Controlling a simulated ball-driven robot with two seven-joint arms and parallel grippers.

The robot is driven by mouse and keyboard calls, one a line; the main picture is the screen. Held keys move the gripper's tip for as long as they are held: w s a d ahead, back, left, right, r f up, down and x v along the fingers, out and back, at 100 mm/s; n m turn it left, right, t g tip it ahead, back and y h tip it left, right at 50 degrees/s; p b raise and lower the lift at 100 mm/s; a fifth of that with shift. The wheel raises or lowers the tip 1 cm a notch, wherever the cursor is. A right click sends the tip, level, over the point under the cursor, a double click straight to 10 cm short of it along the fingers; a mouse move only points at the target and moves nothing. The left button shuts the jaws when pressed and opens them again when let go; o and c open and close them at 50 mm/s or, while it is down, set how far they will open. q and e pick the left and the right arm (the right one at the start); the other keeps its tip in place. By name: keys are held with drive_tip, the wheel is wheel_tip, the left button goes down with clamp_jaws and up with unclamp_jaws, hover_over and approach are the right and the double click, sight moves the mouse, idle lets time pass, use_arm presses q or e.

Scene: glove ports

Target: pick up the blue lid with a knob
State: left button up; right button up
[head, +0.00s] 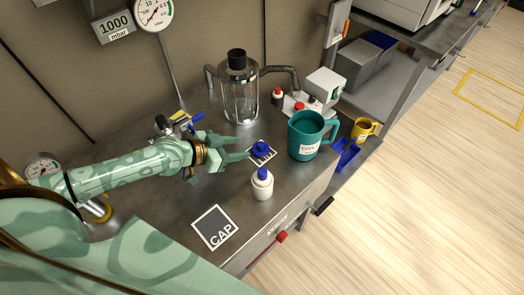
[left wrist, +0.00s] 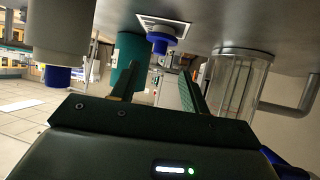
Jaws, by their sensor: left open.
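The blue lid (head: 260,148) with its knob sits on a small black-and-white card (head: 270,158) on the grey metal bench. My left gripper (head: 246,148) is open, low over the bench, with its fingers pointing right at the lid. In the left wrist view, which is upside down, the lid (left wrist: 160,42) shows beyond the open fingers (left wrist: 158,82), roughly in line with the gap between them. Nothing is held. My right gripper is not in view.
A white bottle with a blue cap (head: 262,187) stands in front of the lid. A teal mug (head: 309,135) is to its right and a glass vessel (head: 240,98) behind. A card marked CAP (head: 215,228) lies near the front edge, with bare bench around it.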

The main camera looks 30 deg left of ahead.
sight(258, 145)
use_arm(q)
drive_tip(key=x, duration=0.2)
drive_tip(key=shift+w+d+f+b, duration=0.2)
drive_tip(key=shift+w+b, duration=0.1)
drive_tip(key=b+x, duration=0.1)
drive_tip(key=x, duration=0.4)
drive_tip(key=shift+w+f, duration=0.1)
drive_tip(key=shift+w, duration=0.05)
clamp_jaws()
